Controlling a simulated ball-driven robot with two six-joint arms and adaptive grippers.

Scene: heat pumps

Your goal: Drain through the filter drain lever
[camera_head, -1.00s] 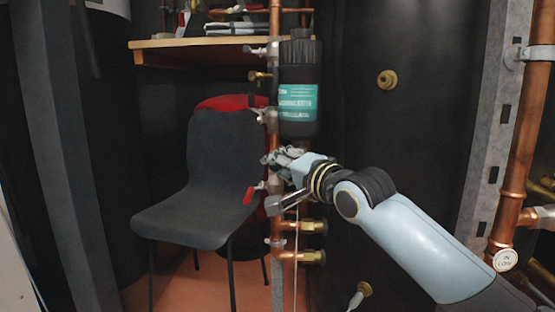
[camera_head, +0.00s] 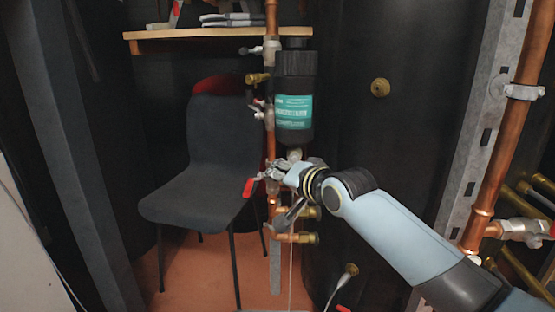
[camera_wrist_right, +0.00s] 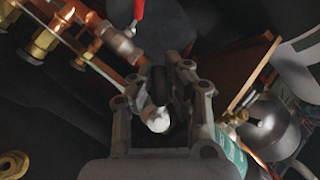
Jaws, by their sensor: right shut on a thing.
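The filter (camera_head: 294,92) is a black canister with a teal label, upright beside the copper pipe in the head view. A light metal fitting (camera_head: 295,154) shows at its bottom. My right gripper (camera_head: 270,172) is just below the filter, in front of the pipe. In the right wrist view its fingers are shut on a dark part with a pale round end (camera_wrist_right: 158,121), which I take to be the filter drain lever. The fingers hide much of it, so its turn angle is unclear. My left gripper is not in view.
A dark chair (camera_head: 215,150) stands left, under a wooden shelf (camera_head: 200,40). A large black tank (camera_head: 400,130) is right. Another copper pipe (camera_head: 508,130) stands far right.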

